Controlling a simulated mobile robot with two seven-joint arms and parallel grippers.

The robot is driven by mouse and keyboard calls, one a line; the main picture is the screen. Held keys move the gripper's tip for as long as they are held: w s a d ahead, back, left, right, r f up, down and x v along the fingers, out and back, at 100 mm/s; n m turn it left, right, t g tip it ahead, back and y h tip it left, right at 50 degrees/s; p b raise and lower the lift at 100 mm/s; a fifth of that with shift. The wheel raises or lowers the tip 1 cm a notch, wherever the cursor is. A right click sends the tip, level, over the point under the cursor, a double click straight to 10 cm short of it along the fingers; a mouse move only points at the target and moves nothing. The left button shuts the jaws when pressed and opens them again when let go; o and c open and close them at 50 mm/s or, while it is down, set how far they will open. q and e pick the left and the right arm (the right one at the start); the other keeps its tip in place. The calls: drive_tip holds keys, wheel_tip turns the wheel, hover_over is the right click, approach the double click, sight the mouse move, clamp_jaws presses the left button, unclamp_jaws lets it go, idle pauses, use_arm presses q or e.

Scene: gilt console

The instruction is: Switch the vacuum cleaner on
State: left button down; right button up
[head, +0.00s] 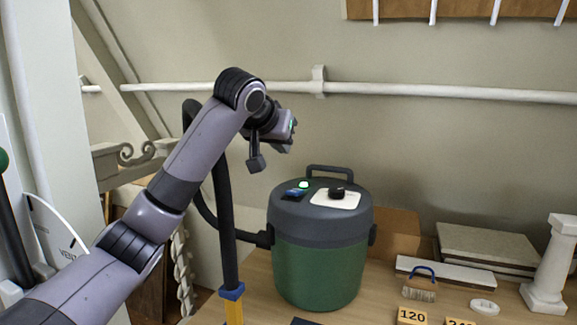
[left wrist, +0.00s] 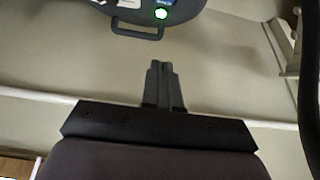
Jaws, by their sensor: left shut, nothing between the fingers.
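The vacuum cleaner (head: 318,262) stands upright on the wooden table. It has a green drum and a dark grey lid with a carry handle (head: 330,168). On the lid are a round glowing green light (head: 303,184), a small blue-and-black piece (head: 294,194) and a black knob (head: 337,193) on a white plate. My left gripper (head: 287,146) is above and behind the lid, apart from it. In the left wrist view its fingers (left wrist: 161,68) are shut and empty. The lid (left wrist: 185,12) and green light (left wrist: 161,14) show at the top there. My right gripper is not in view.
A black hose (head: 225,220) rises left of the vacuum cleaner, close to my left arm. A cardboard box (head: 397,232), a blue-handled brush (head: 420,285), a white ring (head: 484,307), number tags and a white column (head: 551,265) are to the right. A pale pipe (head: 400,89) crosses the wall behind.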

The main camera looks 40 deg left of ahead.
use_arm(q)
drive_tip(key=s+r, duration=0.1)
drive_tip(key=r, duration=0.1)
drive_tip(key=shift+s+d+r, duration=0.35)
idle(0.4)
